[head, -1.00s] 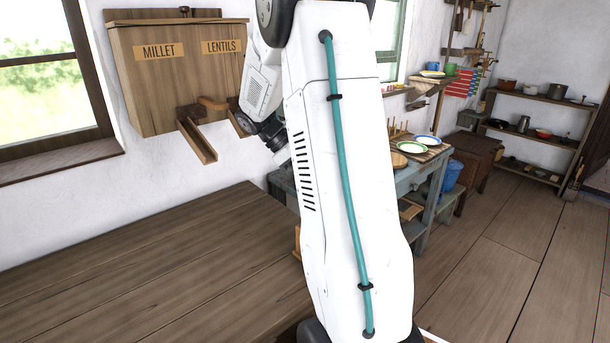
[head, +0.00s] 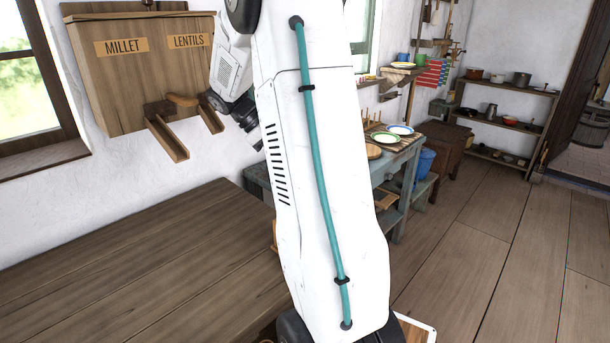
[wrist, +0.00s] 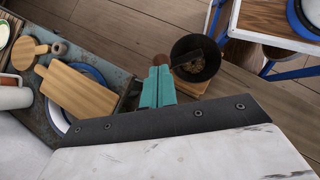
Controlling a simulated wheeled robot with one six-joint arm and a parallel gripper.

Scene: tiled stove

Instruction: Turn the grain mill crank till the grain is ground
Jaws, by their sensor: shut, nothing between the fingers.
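The grain mill shows in the wrist view as a round black hopper (wrist: 196,56) with some brownish grain at its bottom, on a light wooden base (wrist: 192,87). A dark bar crosses the hopper, apparently the crank. A brown round knob (wrist: 160,60) sits left of the hopper. My gripper (wrist: 158,72) has teal fingers pressed together and empty, with their tips just below the knob in the picture. I cannot tell whether they touch it. In the head view my arm hides the gripper and most or all of the mill.
In the wrist view a worktop holds cutting boards (wrist: 78,90) and a blue-rimmed plate (wrist: 58,118) at left. The head view shows a large bare wooden table (head: 140,265), a millet and lentils dispenser (head: 145,65), a blue-grey side table (head: 385,175) and open floor at right.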

